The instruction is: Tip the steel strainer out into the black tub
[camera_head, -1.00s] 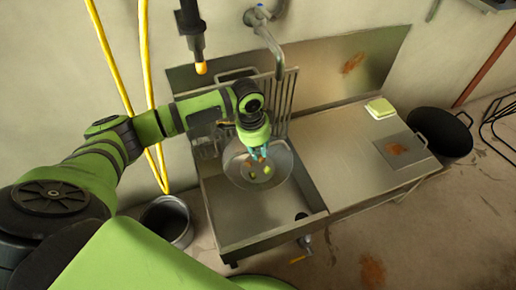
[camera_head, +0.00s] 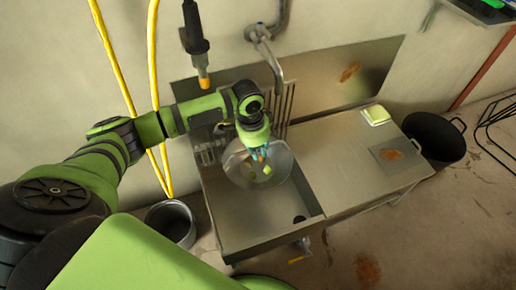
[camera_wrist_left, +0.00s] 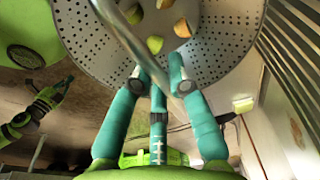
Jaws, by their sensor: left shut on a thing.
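The steel strainer (camera_head: 238,168) is a round perforated bowl over the left part of the sink, with several yellow-green and reddish scraps (camera_head: 267,170) inside. My left gripper (camera_head: 261,154) is shut on it. In the left wrist view the fingers (camera_wrist_left: 158,85) close at the strainer's near rim (camera_wrist_left: 95,62), and a blurred bar crosses in front. The exact grip point is partly hidden. The black tub (camera_head: 432,140), with loop handles, stands on the floor right of the counter, away from the strainer. My right gripper (camera_wrist_left: 60,90) shows small at the left of the wrist view; its opening is unclear.
The steel sink (camera_head: 262,232) has a drainboard (camera_head: 340,150) at its right, with a yellow-green sponge-like block (camera_head: 376,115). A tap (camera_head: 272,55) and hanging sprayer (camera_head: 197,50) are above the sink. A dark pot (camera_head: 172,222) stands at lower left.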

